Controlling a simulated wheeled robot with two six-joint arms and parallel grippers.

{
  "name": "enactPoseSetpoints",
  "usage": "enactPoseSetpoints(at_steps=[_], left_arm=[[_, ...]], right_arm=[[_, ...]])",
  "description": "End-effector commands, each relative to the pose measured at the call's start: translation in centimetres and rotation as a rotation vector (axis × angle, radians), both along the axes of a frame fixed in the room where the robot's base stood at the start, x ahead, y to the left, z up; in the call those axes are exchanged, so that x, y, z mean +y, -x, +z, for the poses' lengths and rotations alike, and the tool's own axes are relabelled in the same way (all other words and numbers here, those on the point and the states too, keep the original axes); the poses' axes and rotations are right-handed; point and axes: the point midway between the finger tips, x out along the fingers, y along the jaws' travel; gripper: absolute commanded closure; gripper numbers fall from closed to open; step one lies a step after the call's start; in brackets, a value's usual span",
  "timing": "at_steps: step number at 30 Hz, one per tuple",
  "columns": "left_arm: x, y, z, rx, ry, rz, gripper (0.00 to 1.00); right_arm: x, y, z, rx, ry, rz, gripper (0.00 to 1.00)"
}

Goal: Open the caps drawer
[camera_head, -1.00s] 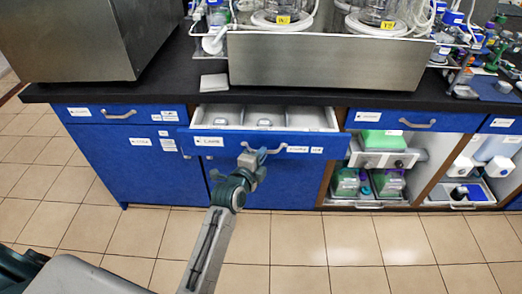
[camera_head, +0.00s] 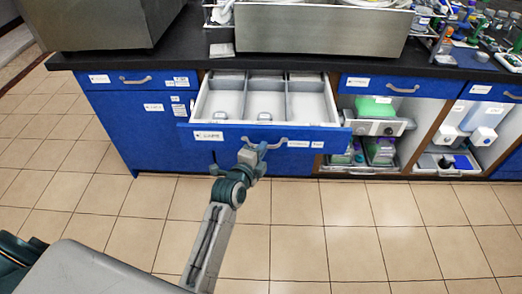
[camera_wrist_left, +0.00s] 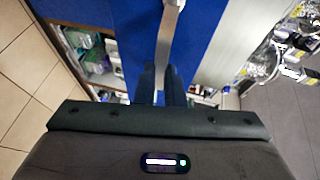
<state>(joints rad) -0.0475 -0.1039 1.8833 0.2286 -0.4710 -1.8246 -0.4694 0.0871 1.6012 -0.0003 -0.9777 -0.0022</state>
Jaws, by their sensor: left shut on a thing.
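The caps drawer (camera_head: 228,137) has a blue front with white labels and is pulled well out from under the black worktop in the head view. Its white inside shows three compartments with small grey items in them. My left gripper (camera_head: 252,153) is at the drawer's grey bar handle (camera_head: 285,143), shut on it. In the left wrist view the fingers (camera_wrist_left: 161,85) close around the metal handle (camera_wrist_left: 170,30) in front of the blue drawer front. My right gripper is not in view.
A steel-fronted bioreactor base (camera_head: 320,35) stands on the black worktop (camera_head: 185,55). A closed blue drawer (camera_head: 135,81) is at left. Open shelves with bins (camera_head: 375,127) are at right. The tiled floor (camera_head: 300,230) in front is clear.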

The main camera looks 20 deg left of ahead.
Motion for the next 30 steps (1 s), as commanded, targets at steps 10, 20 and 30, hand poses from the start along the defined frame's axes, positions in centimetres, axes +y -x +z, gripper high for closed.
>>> enactPoseSetpoints(at_steps=[10, 20, 30], left_arm=[[0.0, 0.0, 0.1, -0.002, 0.000, 0.000, 1.00], [0.0, 0.0, 0.1, -0.001, 0.000, 0.000, 0.69], [0.3, 2.7, 0.4, -0.001, 0.000, 0.001, 0.69]], right_arm=[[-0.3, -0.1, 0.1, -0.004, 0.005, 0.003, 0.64], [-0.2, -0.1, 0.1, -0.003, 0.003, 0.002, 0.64], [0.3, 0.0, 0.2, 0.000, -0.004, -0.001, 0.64]])
